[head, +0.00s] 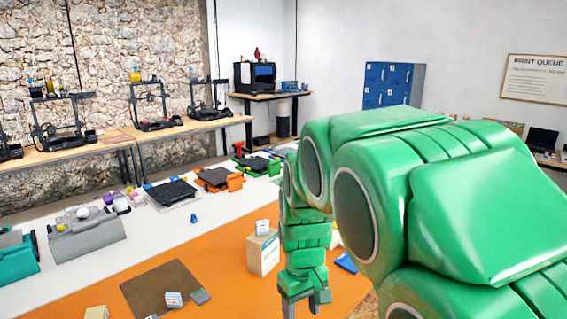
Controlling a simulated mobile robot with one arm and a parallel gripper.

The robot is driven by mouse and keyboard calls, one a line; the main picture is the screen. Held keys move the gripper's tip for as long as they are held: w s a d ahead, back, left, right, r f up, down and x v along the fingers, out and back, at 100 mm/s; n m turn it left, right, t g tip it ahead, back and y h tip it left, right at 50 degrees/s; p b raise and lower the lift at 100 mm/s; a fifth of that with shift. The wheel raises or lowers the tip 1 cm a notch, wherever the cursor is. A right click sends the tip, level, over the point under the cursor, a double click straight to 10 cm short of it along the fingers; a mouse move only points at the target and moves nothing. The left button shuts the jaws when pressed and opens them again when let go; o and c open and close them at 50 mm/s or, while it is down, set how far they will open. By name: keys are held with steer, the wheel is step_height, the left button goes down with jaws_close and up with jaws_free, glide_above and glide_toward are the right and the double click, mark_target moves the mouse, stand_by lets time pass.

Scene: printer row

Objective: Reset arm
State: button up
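My green arm fills the right side of the head view, folded with its large rounded links close to the camera. Its end hangs down, and my gripper (304,302) shows near the bottom edge, pointing downward. Its two fingers look spread with a gap between them, and I see nothing held. It is over the right part of the orange surface (215,262), to the right of a beige box (263,252) with a small white-and-blue box (262,227) on top.
A brown mat (150,288) lies front left with a small labelled box (173,299) on it. A grey toolbox (87,237), a teal case (18,262) and several printer-like units line the white strip (150,230). Printers stand on wooden tables behind. A blue locker (393,85) is at the back.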

steer(key=s+d+r+m, duration=0.1)
steer(key=s+d+m, duration=0.1)
steer(key=s, duration=0.6)
steer(key=s+d+r+m, duration=0.1)
steer(key=s+d+m, duration=0.1)
steer(key=s+d, duration=0.3)
steer(key=s+d+r+m+g, duration=0.1)
steer(key=s+d, duration=0.3)
steer(key=s, duration=0.7)
steer(key=shift+s+r+m, duration=0.35)
steer(key=shift+r+m, duration=0.15)
